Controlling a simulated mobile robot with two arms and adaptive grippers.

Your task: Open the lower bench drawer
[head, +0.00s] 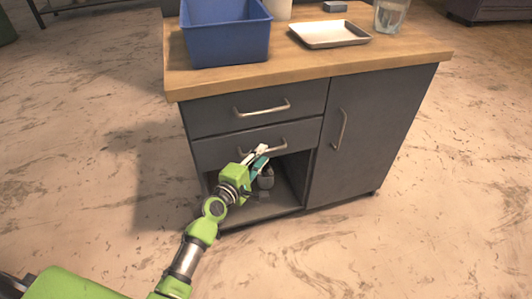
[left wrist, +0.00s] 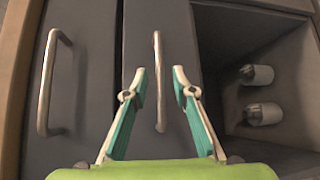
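The lower bench drawer (head: 225,149) is a dark grey front below the upper drawer, and it looks shut. Its pale bar handle (head: 278,149) is partly hidden behind my left gripper (head: 262,154). In the left wrist view, my left gripper (left wrist: 159,72) is open, with teal and pale fingers. The lower drawer handle (left wrist: 158,90) runs between the fingers with a gap on each side. I cannot tell whether the fingertips reach past the bar. My right gripper is not in view.
The upper drawer (head: 230,110) and the right door (head: 360,130) are shut. Below the lower drawer is an open shelf (head: 285,195) with small bottles (left wrist: 263,114). On the wooden top (head: 300,62) stand a blue bin (head: 228,40), a metal tray (head: 330,34) and a glass (head: 390,15).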

